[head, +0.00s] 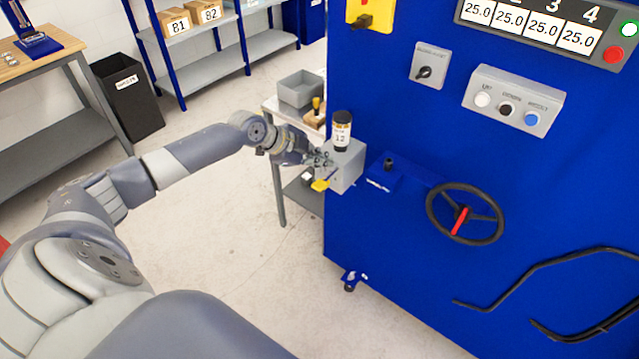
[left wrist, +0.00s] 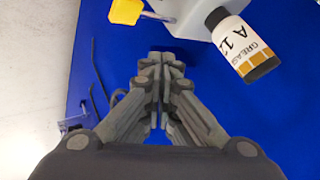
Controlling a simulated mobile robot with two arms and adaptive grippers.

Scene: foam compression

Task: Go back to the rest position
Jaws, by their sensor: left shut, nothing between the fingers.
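My left gripper (head: 318,158) is at the left side of the blue machine (head: 400,250), close to a grey box fixed on it (head: 345,172). In the left wrist view its fingers (left wrist: 159,90) are together with nothing between them. A grease bottle (head: 341,130) with a black cap and a white label stands on the grey box, just beyond the fingers. The bottle also shows in the left wrist view (left wrist: 240,42), apart from the fingers. A yellow lever (head: 322,184) sits low on the box. My right gripper is out of view.
A handwheel (head: 465,214) and black hoses (head: 560,290) stick out from the machine's front. A small table (head: 270,104) with a grey bin (head: 300,88) stands behind my left gripper. A black bin (head: 128,95) and blue shelves (head: 205,70) are farther back.

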